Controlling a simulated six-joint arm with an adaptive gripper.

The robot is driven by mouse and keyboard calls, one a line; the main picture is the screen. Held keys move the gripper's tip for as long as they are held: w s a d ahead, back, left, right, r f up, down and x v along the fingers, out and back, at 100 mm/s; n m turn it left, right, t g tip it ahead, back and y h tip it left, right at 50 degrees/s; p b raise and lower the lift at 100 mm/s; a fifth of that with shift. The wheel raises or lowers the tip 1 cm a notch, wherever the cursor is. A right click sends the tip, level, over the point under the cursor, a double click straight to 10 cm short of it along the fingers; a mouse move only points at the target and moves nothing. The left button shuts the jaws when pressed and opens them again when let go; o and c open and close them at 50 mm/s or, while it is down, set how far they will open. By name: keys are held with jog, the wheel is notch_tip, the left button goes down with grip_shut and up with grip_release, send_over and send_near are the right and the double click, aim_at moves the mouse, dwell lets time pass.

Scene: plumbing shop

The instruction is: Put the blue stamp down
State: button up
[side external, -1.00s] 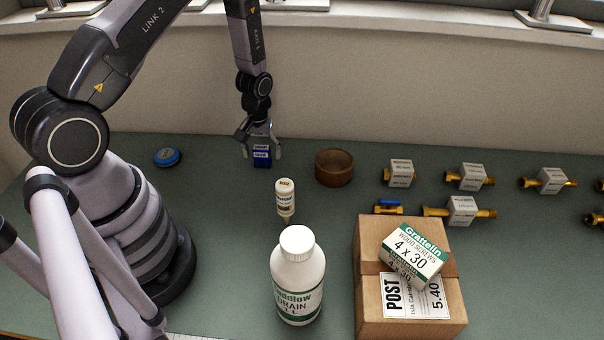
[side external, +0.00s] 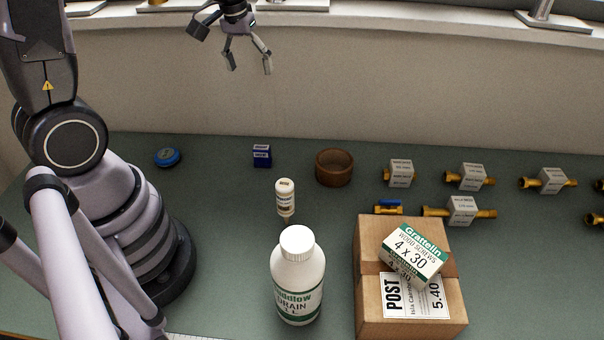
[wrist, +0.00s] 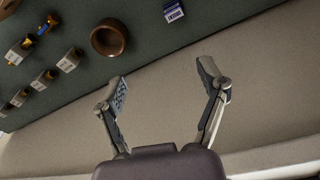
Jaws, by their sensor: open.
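The blue stamp (side external: 262,157), a small blue block with white print, stands on the green bench top between a round blue tin and a brown wooden bowl. It also shows at the top of the wrist view (wrist: 173,11). My gripper (side external: 249,71) is open and empty, high above the bench and apart from the stamp, in front of the back wall. In the wrist view my gripper's fingers (wrist: 162,76) are spread with nothing between them.
The wooden bowl (side external: 334,168) is right of the stamp and the blue tin (side external: 167,157) left. A small white bottle (side external: 285,198), a large white bottle (side external: 298,277) and a cardboard box (side external: 366,315) with a screw box (side external: 413,252) stand nearer. Several tagged brass fittings (side external: 467,177) lie right.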

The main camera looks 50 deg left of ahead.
jog(key=s+d+r+m+t, duration=0.1)
jog(key=s+d+r+m, duration=0.1)
jog(key=s+r, duration=0.4)
jog(key=s+d+r+m+t, duration=0.2)
jog(key=s+r, duration=0.5)
jog(key=s, duration=0.4)
jog(key=shift+s+d+m+t, duration=0.25)
jog(key=shift+d+m, duration=0.3)
jog(key=shift+m, duration=0.45)
